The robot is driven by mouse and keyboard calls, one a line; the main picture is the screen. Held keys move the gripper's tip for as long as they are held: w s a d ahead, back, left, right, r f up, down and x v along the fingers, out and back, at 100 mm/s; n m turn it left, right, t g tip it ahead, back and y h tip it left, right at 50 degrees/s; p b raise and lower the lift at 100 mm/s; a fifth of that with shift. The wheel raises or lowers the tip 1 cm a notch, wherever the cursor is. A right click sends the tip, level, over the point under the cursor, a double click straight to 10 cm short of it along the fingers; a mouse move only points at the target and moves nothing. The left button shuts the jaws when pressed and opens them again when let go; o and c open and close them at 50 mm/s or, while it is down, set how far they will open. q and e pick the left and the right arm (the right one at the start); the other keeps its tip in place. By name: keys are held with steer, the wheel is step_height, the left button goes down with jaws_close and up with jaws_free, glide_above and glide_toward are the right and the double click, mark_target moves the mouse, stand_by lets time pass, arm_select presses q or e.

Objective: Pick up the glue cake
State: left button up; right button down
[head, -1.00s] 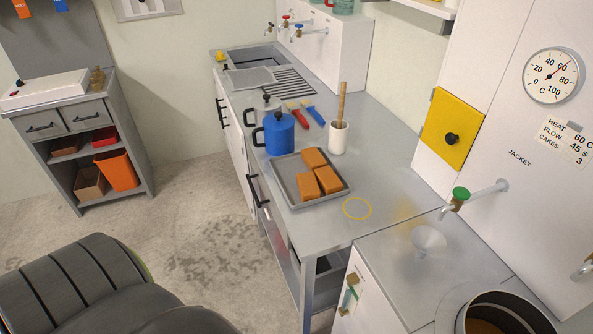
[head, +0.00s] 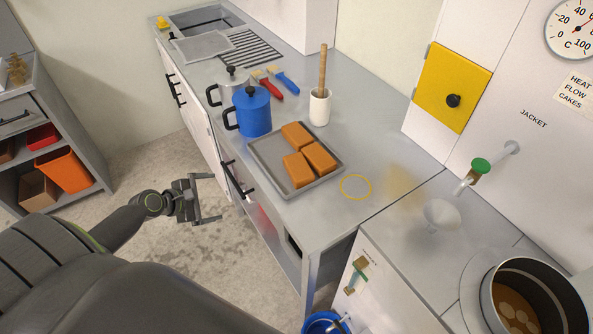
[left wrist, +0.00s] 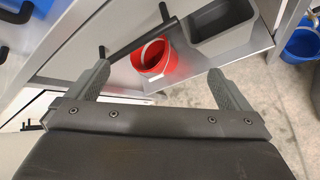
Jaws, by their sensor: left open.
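Three orange-brown glue cakes lie on a grey tray (head: 262,160) on the counter: one at the back (head: 297,136), one at the right (head: 319,158) and one at the front left (head: 298,171). My left gripper (head: 208,200) is open and empty, out over the floor in front of the counter, lower than the counter top and left of the tray. In the left wrist view its two fingers (left wrist: 155,85) are spread wide with nothing between them. No cake shows in that view. My right gripper is not in view.
A blue pot (head: 252,112) stands just behind the tray, and a white cup (head: 319,108) with a wooden handle stands behind right. Black drawer handles (head: 237,180) stick out from the counter front. A red bucket (left wrist: 154,57) shows low under the counter.

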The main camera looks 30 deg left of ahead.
arm_select(q)
steer(key=w+d+r+n+h, duration=0.1)
steer(key=d+r+n+h, duration=0.15)
steer(key=d+r, duration=0.4)
steer(key=w+d+r+n+h, duration=0.2)
steer(key=d+r+h, duration=0.15)
steer(key=r, duration=0.55)
steer(key=p+x, duration=0.1)
steer(key=x, duration=0.8)
steer(key=shift+w+f, duration=0.25)
steer(key=shift+w, duration=0.05)
steer(key=shift+p+x, duration=0.85)
steer(key=shift+x, duration=2.45)
steer(key=shift+a+f, duration=0.1)
steer(key=shift+f, duration=0.05)
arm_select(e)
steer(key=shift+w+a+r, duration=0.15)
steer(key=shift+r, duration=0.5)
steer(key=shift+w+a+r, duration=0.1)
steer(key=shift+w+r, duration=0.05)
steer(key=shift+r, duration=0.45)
arm_select(q)
steer(key=c, duration=0.9)
steer(key=shift+o, duration=0.2)
step_height(320, 180, up, 10)
steer(key=shift+p, duration=0.3)
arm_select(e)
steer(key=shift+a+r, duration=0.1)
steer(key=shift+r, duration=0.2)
